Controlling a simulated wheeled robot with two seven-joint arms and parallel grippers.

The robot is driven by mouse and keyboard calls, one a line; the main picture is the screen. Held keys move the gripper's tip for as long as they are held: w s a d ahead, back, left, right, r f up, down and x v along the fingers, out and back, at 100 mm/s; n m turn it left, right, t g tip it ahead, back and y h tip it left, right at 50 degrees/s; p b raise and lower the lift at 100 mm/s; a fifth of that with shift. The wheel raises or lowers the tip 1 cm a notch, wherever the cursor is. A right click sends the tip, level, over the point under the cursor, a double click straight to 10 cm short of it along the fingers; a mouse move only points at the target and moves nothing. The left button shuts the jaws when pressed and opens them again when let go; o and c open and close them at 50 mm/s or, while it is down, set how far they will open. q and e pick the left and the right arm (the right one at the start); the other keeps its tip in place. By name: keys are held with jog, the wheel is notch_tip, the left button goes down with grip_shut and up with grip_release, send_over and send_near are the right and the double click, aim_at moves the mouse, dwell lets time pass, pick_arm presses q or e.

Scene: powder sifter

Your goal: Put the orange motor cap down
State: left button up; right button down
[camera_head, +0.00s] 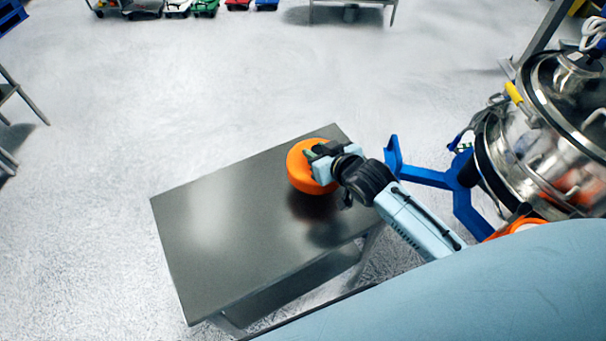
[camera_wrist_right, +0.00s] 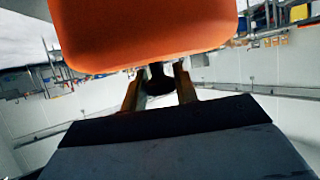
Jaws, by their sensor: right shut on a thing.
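The orange motor cap (camera_head: 298,172) is a round, bright orange piece over the far right part of the dark metal table (camera_head: 225,240). My right gripper (camera_head: 315,158) is shut on the cap at its right side. In the right wrist view the cap (camera_wrist_right: 145,30) fills the top middle, beyond the two fingers of the gripper (camera_wrist_right: 160,82). A dark reflection shows on the table below the cap; whether the cap touches the top I cannot tell. My left gripper is not in view.
A shiny steel sifter (camera_head: 545,140) with a blue bracket (camera_head: 430,177) stands to the right of the table. The left and front of the tabletop are bare. Pale open floor (camera_head: 130,110) surrounds the table; carts and coloured bins (camera_head: 205,8) are far back.

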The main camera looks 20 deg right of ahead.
jog(key=shift+w+f+b, duration=0.1)
jog(key=shift+f+b, duration=0.25)
jog(key=shift+f, duration=2.5)
jog(key=shift+f, duration=0.15)
jog(key=c, duration=1.1)
grip_release()
jog(key=shift+s+r, duration=0.2)
jog(key=p+v, duration=0.1)
jog(key=v, duration=1)
jog(key=shift+s+r, duration=0.1)
jog(key=shift+s, duration=0.2)
